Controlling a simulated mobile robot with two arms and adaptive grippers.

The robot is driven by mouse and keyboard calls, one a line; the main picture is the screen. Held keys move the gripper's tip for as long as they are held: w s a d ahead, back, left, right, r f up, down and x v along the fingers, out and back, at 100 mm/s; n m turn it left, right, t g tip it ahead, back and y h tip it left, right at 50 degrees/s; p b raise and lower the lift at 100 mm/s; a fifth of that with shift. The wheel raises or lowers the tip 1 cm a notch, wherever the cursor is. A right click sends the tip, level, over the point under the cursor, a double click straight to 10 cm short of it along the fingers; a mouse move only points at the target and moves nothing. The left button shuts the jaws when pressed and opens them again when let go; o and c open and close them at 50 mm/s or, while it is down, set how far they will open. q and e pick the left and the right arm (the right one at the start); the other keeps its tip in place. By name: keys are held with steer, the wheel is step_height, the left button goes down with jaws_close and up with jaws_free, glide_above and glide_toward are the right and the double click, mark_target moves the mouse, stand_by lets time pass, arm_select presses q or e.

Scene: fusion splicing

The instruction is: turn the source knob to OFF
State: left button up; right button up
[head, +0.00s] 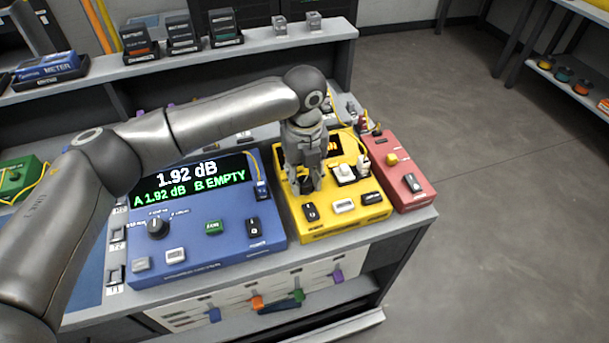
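My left arm reaches in from the left, and its gripper (309,186) points down over the left part of the yellow box (345,223). The fingertips are at or just above the box top; I cannot tell whether they touch or hold anything. The source knob is not clearly visible; if it is on this box, the gripper hides it. The yellow box's dark display (333,144) is partly covered, with the end of an orange word, seemingly "ON", showing. A white block (344,174) and several switches sit right of and in front of the gripper. My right gripper is not in view.
The blue meter (205,248) reads 1.92 dB, with a black knob (157,228). A red box (401,170) stands close on the right. Thin yellow cables loop near the gripper. A raised shelf (190,68) with small boxes runs behind. Open floor lies right.

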arm_select(q)
steer(key=c, duration=0.4)
steer(key=shift+r+n+p, duration=0.15)
steer(key=shift+n+p, duration=0.15)
steer(key=shift+p, duration=0.4)
steer(key=n+p, duration=1)
steer(key=p, duration=0.2)
steer(key=shift+r, duration=0.1)
steer(key=n+p, duration=0.3)
steer(key=shift+n, duration=0.3)
steer(key=shift+f+n+p, duration=0.2)
steer(key=shift+n+p, duration=1.2)
steer(key=shift+n, duration=0.4)
steer(key=o, duration=1)
